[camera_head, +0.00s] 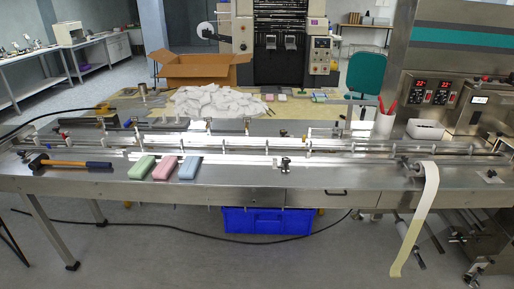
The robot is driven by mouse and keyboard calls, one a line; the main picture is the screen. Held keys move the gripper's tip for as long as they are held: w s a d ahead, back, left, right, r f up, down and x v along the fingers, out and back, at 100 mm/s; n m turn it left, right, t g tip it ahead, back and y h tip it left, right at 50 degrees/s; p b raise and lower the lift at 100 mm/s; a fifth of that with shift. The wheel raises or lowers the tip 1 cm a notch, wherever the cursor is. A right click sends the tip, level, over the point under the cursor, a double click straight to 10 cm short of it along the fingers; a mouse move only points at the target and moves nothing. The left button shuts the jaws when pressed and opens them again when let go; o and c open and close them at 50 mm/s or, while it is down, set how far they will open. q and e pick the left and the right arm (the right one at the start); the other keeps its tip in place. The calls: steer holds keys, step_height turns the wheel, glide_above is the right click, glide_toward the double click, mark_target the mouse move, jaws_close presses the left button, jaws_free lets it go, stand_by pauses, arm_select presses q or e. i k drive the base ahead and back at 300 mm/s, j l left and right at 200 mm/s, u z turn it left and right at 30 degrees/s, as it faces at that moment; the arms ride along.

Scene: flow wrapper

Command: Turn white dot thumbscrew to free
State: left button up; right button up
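No white dot can be made out on any thumbscrew at this size, so I cannot tell which one is meant. A small dark knob-like fitting (284,164) sits on the front edge of the steel machine table (340,183), right of the middle. Several small posts and fittings stand along the long guide rails (330,147), too small to tell apart. Neither of my grippers is in view.
A hammer (75,163) and green (142,167), pink (164,168) and blue (188,167) blocks lie at the front left. A film strip (422,205) hangs at the right. A cup (384,126) and white box (425,130) stand behind. A blue crate (265,221) is below.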

mark_target(285, 161)
steer(key=i+j, duration=0.1)
steer(key=i, duration=0.5)
steer(key=i+j, duration=0.1)
steer(key=i, duration=1.1)
steer(key=j+z, duration=0.05)
